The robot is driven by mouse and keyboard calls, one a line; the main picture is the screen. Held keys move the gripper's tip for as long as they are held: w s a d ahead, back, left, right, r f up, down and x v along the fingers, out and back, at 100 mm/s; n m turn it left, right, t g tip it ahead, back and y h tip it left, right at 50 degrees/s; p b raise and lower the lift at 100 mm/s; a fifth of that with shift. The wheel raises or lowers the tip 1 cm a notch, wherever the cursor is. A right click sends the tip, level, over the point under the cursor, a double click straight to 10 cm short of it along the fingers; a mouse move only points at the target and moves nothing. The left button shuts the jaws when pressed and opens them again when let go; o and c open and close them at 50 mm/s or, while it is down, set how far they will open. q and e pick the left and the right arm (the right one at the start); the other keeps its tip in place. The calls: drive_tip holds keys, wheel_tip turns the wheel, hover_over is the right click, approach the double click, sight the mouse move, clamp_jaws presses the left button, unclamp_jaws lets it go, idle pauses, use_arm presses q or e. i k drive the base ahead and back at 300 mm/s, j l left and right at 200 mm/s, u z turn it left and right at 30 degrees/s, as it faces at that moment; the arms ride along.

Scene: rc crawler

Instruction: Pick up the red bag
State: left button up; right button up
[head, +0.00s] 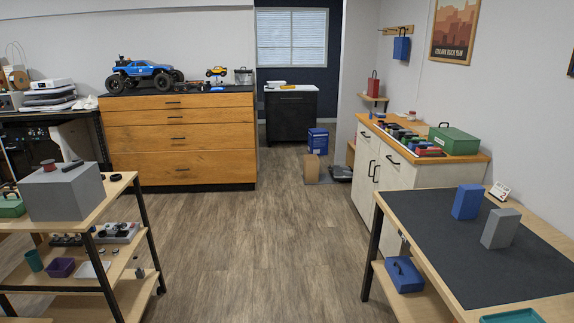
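A small red bag (373,86) with a handle on top stands upright on a small wooden wall shelf (374,98). The shelf is at the far right side of the room, above the back end of the cabinet. The bag looks small from here, so its details are hard to make out. Neither of my grippers is in view.
A blue bag (402,48) hangs from a wall rack near the red one. A white cabinet (381,185) and a dark-topped table (430,235) line the right. A shelf cart (118,190) stands at left. The wooden floor (260,240) between is clear.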

sight(373, 87)
drive_tip(key=i, duration=1.2)
drive_tip(key=i+z, duration=0.1)
drive_tip(key=i, duration=1.1)
drive_tip(key=i+j, duration=0.1)
drive_tip(key=i, duration=1.05)
drive_tip(key=i+z, duration=0.25)
drive_tip(key=i, duration=0.35)
drive_tip(key=i+z, duration=0.25)
drive_tip(key=i, duration=0.4)
drive_tip(key=i+j+z, duration=0.25)
drive_tip(key=i, duration=0.35)
drive_tip(key=i+l, duration=0.15)
drive_tip(key=i, duration=0.25)
drive_tip(key=i+l+z, duration=0.1)
drive_tip(key=i, duration=0.25)
drive_tip(key=i+l, duration=0.25)
drive_tip(key=i, duration=0.15)
drive_tip(key=z, duration=0.05)
